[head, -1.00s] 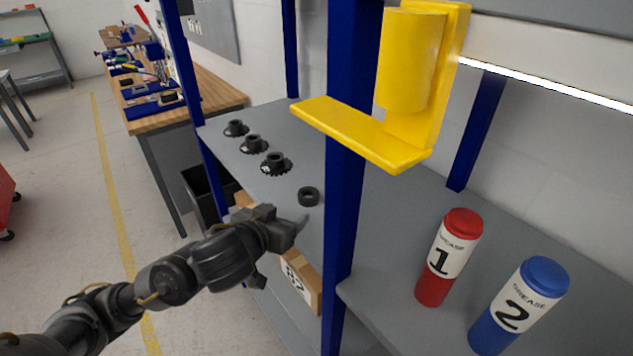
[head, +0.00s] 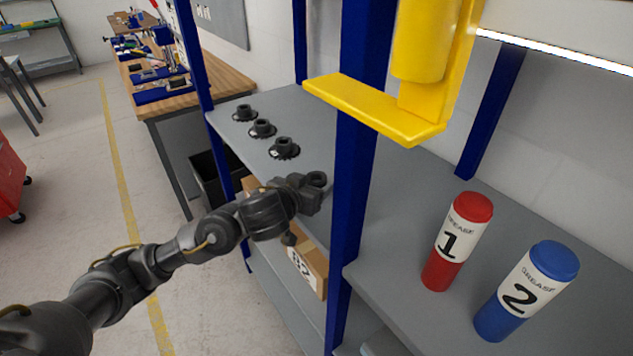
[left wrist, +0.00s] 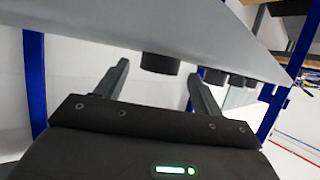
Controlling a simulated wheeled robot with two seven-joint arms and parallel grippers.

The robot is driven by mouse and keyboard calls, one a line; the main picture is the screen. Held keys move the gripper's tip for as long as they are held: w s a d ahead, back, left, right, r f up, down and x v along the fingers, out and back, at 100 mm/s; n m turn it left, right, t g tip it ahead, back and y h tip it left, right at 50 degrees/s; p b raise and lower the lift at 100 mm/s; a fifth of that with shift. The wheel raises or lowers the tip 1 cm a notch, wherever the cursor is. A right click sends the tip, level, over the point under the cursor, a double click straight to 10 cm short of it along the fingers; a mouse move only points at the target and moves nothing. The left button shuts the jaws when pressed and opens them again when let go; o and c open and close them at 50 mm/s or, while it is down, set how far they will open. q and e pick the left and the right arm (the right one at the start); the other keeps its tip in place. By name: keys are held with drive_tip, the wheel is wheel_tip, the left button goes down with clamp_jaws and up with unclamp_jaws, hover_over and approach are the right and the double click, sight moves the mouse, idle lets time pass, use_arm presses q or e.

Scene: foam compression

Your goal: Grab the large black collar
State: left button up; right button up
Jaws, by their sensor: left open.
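The large black collar (head: 317,178) is a short dark ring on the grey shelf, close to the blue upright, partly hidden behind my left gripper in the head view. My left gripper (head: 316,198) is at the shelf's front edge, right by the collar. In the left wrist view the gripper (left wrist: 159,72) is open, its two fingers spread with nothing held. The collar (left wrist: 160,64) shows between and beyond the fingertips; whether they touch it cannot be told. My right gripper is not in view.
Several black flanged parts, such as this toothed one (head: 284,149), stand in a row further along the shelf (head: 300,115). The blue upright (head: 352,220) and yellow bracket (head: 380,110) are close on the right.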

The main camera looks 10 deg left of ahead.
sight(312, 184)
use_arm(q)
drive_tip(key=shift+x, duration=1.05)
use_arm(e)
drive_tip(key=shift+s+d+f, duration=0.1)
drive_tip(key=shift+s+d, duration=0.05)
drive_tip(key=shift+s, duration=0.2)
use_arm(q)
drive_tip(key=shift+s, duration=0.1)
drive_tip(key=c, duration=1.1)
drive_tip(key=shift+o, duration=0.2)
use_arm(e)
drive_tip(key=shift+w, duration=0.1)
use_arm(q)
drive_tip(key=shift+r, duration=0.1)
